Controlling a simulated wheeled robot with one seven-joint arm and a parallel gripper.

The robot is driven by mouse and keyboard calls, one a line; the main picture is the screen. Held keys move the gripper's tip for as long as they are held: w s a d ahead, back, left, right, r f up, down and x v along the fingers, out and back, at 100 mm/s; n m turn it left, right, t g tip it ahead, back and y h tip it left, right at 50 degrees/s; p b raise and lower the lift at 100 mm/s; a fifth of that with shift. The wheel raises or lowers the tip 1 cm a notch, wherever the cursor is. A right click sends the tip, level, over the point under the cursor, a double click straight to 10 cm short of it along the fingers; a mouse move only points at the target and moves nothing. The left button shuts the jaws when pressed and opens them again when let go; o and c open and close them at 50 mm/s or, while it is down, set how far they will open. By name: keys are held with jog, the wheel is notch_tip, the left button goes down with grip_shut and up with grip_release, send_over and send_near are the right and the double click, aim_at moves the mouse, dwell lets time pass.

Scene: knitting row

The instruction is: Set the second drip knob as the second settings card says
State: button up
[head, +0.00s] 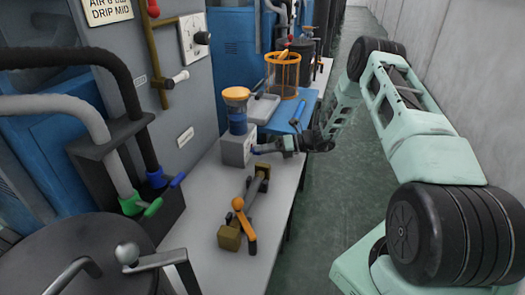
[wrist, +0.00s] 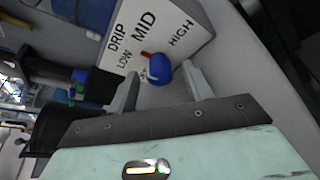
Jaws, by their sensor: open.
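In the wrist view the drip knob (wrist: 160,69) is blue, with a red pointer (wrist: 147,55), on a white panel (wrist: 180,22) lettered DRIP, LOW, MID and HIGH. The pointer's red end is toward the side between LOW and MID; its exact setting is unclear. My gripper (wrist: 160,84) is open, its fingers on either side near the knob; contact is not clear. In the head view my gripper (head: 281,146) is at the right of a grey box (head: 238,150) carrying a blue cylinder and orange top. A settings card (head: 107,10) at the upper left reads DRIP MID, its top line partly cut.
The green aisle floor (head: 335,200) is right of the bench.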

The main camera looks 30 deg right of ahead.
jog(key=v, duration=1.6)
jog(key=shift+d, duration=0.25)
jog(key=shift+s+r, duration=0.1)
jog(key=s+a+r+n+t+h+p, duration=0.2)
jog(key=a+n+h+p, duration=0.2)
jog(key=a+n, duration=0.1)
jog(key=shift+m, duration=0.3)
jog(key=x, duration=1.6)
jog(key=shift+a+f, duration=0.1)
jog(key=shift+a, duration=0.15)
jog(key=c, duration=1)
